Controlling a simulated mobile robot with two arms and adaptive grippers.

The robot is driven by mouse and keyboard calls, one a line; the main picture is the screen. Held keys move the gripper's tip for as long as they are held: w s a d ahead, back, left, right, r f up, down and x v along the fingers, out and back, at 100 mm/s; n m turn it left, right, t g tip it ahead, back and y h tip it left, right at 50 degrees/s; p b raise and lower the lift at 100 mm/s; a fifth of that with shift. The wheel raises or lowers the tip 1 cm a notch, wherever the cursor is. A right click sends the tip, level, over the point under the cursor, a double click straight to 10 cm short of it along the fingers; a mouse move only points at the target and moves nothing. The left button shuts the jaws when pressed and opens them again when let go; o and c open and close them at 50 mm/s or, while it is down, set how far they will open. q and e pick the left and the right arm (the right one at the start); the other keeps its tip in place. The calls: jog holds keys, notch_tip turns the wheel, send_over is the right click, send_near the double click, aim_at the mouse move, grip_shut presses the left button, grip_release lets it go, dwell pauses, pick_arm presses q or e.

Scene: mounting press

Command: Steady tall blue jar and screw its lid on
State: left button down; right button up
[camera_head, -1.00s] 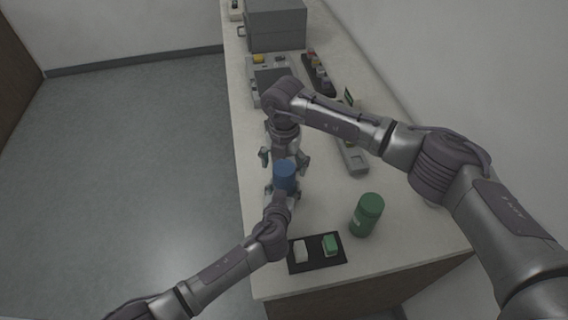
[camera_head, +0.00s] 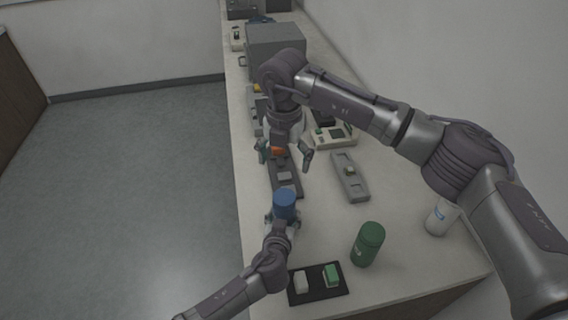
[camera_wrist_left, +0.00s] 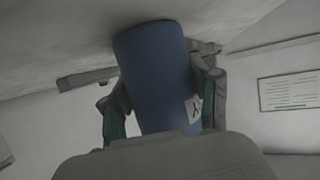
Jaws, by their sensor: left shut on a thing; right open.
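The tall blue jar (camera_head: 285,200) stands near the counter's left edge. My left gripper (camera_head: 283,218) is shut around its lower part; the left wrist view shows the jar (camera_wrist_left: 155,75) between the fingers, with a white label. The jar's top looks flat and blue in the head view; I cannot tell a separate lid from the body. My right gripper (camera_head: 285,157) is open, its fingers spread apart, beyond the jar and clear of it. No lid shows between its fingers.
A green jar (camera_head: 367,246) stands right of the blue one. A black tray (camera_head: 317,295) with a white and a green block lies in front. A dark device lies under my right gripper, a grey device (camera_head: 350,180) to the right. A white bottle (camera_head: 439,218) stands near the wall.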

pick_arm(q)
jog(key=shift+c, duration=1)
grip_release()
jog(key=v, duration=1.2)
jog(key=shift+a+f, duration=0.1)
jog(key=shift+s+f, duration=0.1)
jog(key=shift+s, duration=0.05)
